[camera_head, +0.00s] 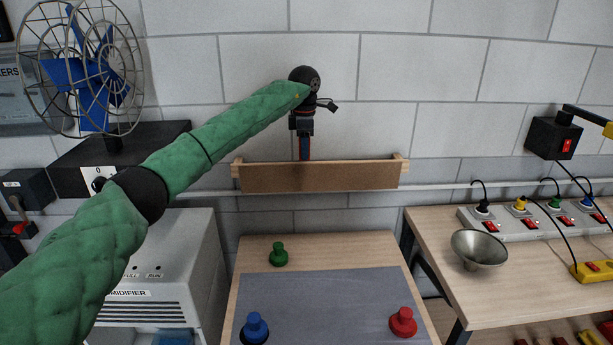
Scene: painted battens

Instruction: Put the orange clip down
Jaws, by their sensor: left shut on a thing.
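My left gripper (304,150) is at the end of the green-sleeved arm, high against the white block wall. It points down at the wooden wall rack (350,180), and its fingertips end at the top edge of the rack's brown front board. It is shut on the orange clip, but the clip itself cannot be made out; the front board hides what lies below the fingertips. I cannot tell whether the clip touches the rack. My right gripper is not in view.
Below the rack, a wooden table with a grey mat (320,300) carries green (278,255), blue (255,327) and red (403,322) knobbed pieces. A metal funnel (478,250) and a power strip (535,222) are on the right bench. A wire fan (85,68) stands at left.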

